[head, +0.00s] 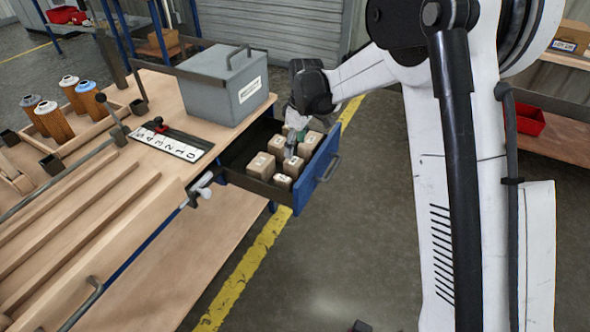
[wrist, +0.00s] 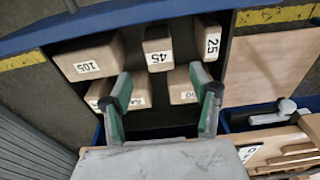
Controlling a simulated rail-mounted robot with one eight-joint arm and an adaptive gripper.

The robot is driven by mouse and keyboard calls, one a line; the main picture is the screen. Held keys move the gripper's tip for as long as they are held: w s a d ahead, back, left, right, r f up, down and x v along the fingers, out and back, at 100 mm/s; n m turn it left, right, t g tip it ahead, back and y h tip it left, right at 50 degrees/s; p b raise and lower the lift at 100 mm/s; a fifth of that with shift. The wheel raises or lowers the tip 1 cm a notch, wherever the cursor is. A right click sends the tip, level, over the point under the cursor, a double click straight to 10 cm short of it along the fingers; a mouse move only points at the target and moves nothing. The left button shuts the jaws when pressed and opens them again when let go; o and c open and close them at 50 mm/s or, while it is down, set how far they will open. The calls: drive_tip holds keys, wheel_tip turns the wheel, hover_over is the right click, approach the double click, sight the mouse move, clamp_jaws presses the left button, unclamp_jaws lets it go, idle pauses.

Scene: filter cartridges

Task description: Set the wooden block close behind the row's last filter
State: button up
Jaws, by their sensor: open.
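Several wooden blocks with number labels lie in an open blue drawer (head: 322,172). In the wrist view I read block 105 (wrist: 90,58), block 45 (wrist: 158,47) and block 25 (wrist: 208,42). Another block (wrist: 182,84) and some at the left are partly hidden by my fingers. My gripper (wrist: 162,82) is open and empty over the drawer, its green-padded fingers apart; it also shows in the head view (head: 294,138). The filters stand upright in a wooden rack on the bench at left: orange bodies, pale or grey caps, and one blue-capped filter (head: 90,98).
A grey box with a handle (head: 228,82) stands on the bench behind the drawer. A number strip (head: 165,143) lies beside it. A clamp-like white handle (head: 200,190) sits at the bench edge near the drawer. Floor right of the drawer is clear.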

sight(293, 168)
drive_tip(key=f+b, duration=0.1)
drive_tip(key=f, duration=0.2)
drive_tip(key=f+b, duration=0.1)
drive_tip(key=f, duration=0.3)
drive_tip(key=f+b, duration=0.1)
drive_tip(key=f, duration=0.3)
drive_tip(key=shift+w+a, duration=0.25)
drive_tip(key=shift+a, duration=0.15)
drive_tip(key=shift+r, duration=0.15)
